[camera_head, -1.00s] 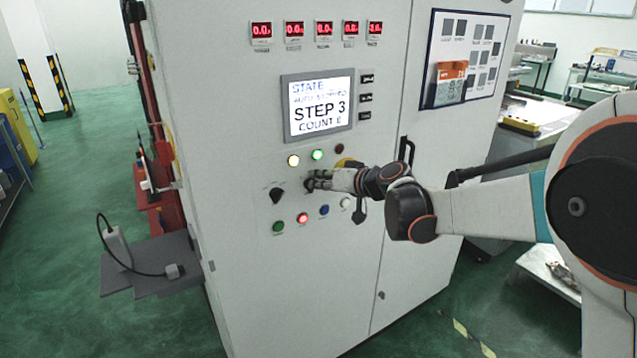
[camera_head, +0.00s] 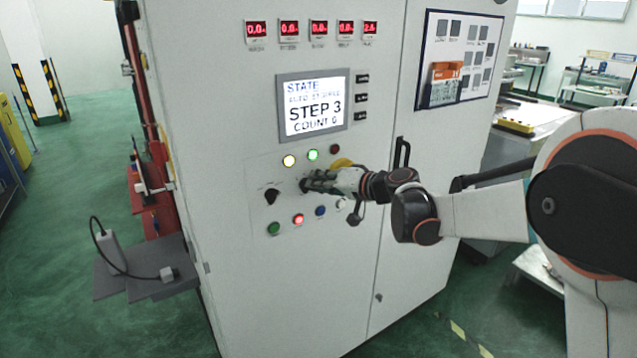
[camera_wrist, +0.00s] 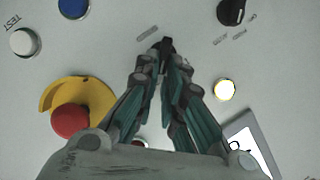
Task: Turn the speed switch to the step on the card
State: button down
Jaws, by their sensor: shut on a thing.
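My gripper (camera_head: 304,184) reaches the control panel of the grey cabinet from the right. In the wrist view its fingers (camera_wrist: 166,56) are shut on a small dark knob (camera_wrist: 167,44), which I take to be the speed switch; the fingers hide most of it and its pointer direction. The screen (camera_head: 313,105) above reads STEP 3, with a blurred count line.
A second black knob (camera_head: 271,197) sits left of my gripper and shows in the wrist view (camera_wrist: 231,12). A red button in a yellow collar (camera_wrist: 71,120) is close to my fingers. Lit yellow (camera_head: 289,161) and green (camera_head: 313,155) lamps are above; a row of buttons is below.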

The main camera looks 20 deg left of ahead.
jog(key=c, duration=1.7)
grip_release()
jog(key=shift+d, duration=0.1)
jog(key=v, duration=1.2)
jog(key=shift+w+r, duration=0.1)
